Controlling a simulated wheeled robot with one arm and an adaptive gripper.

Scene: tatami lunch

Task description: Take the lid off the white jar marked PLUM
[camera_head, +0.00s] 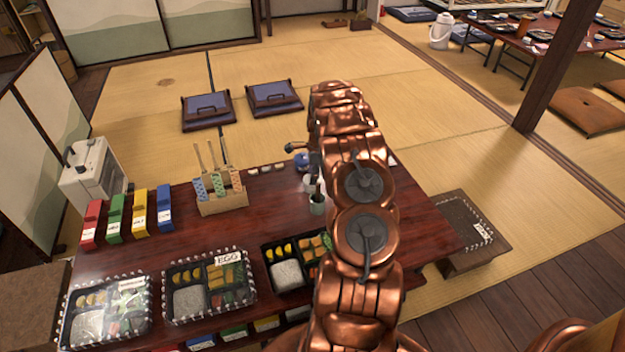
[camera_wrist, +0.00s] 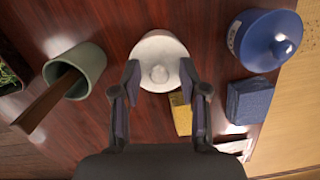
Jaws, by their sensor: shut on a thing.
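The white jar (camera_head: 309,184) stands on the dark red table, partly hidden behind my arm. In the wrist view its round white lid (camera_wrist: 160,42) with a small knob is seen from above and hides most of the jar. No PLUM mark is readable. My gripper (camera_wrist: 160,72) has a finger on each side of the lid, near its lower edge in the picture, and is shut on it. I cannot tell whether the lid sits on the jar or is raised.
A blue lidded jar (camera_wrist: 258,42) is to the right, with a dark blue block (camera_wrist: 250,102) below it. A yellow block (camera_wrist: 181,115) lies close beside the white lid. A grey-green cup (camera_wrist: 88,62) holding a brown stick is left. Bento boxes (camera_head: 210,285) line the table's front.

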